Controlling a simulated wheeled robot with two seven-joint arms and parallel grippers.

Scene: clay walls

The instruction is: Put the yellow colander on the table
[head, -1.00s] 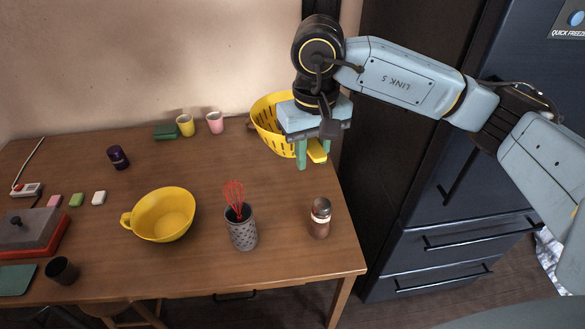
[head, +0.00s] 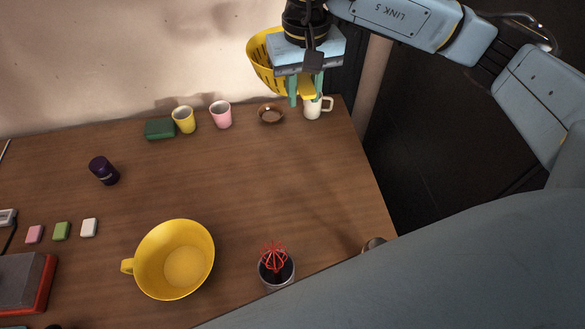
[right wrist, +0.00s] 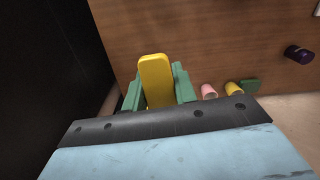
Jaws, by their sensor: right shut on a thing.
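The yellow colander (head: 262,62) is in the air above the back right part of the wooden table (head: 240,185), partly hidden behind my right gripper (head: 305,88). My right gripper is shut on its flat yellow handle, and the colander's slotted side shows to the left of the gripper. In the right wrist view the yellow handle (right wrist: 156,80) sits between the green fingers; the colander's bowl does not show there. My left gripper is not in view.
Under the colander stand a white mug (head: 314,108) and a small brown dish (head: 271,114). A pink cup (head: 221,114), yellow cup (head: 184,119) and green block (head: 159,129) line the back. The table's middle right is clear.

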